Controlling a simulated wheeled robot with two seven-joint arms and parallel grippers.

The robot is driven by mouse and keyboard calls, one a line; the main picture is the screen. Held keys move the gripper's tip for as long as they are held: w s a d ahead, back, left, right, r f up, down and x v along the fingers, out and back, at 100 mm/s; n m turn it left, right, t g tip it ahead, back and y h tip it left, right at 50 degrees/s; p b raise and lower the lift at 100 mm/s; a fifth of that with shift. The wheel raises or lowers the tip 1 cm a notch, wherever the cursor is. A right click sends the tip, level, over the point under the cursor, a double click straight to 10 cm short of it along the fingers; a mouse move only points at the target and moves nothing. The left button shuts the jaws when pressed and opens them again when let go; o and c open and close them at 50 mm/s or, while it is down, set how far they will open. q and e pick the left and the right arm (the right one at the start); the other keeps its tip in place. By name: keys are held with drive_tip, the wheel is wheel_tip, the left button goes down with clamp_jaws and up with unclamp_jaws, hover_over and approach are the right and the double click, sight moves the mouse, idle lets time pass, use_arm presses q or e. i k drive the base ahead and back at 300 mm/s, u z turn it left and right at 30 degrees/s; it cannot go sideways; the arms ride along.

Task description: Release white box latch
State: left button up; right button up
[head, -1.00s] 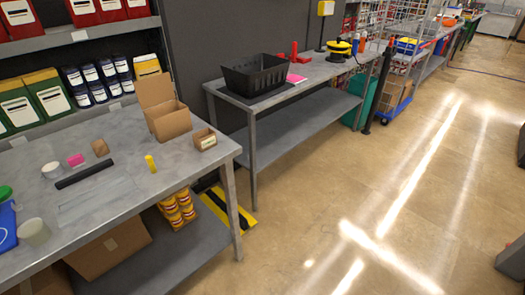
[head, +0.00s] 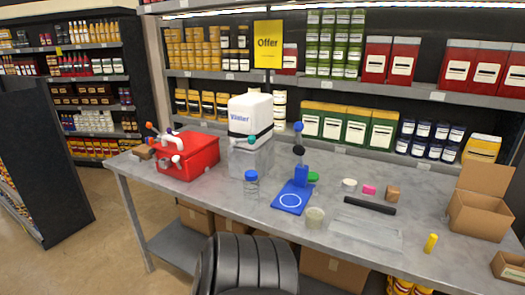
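The white box (head: 250,115) stands on the grey metal table, left of the table's middle, with a blue word on its front. It has a grey, see-through-looking lower part. A small teal knob (head: 251,139) shows low on its front; I cannot tell whether this is the latch or whether a latch is shut. Neither of my grippers is in view.
On the table (head: 340,225), a red device (head: 188,157) is left of the white box; a blue-capped jar (head: 251,185) and blue stand (head: 293,195) are in front. An open cardboard box (head: 478,210) is at right. A dark ribbed form (head: 246,268) fills the bottom middle. Stocked shelves stand behind.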

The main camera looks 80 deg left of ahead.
sight(176, 159)
drive_tip(key=u, duration=3.35)
drive_tip(key=k, duration=0.35)
drive_tip(key=u, duration=0.9)
drive_tip(key=i, duration=0.45)
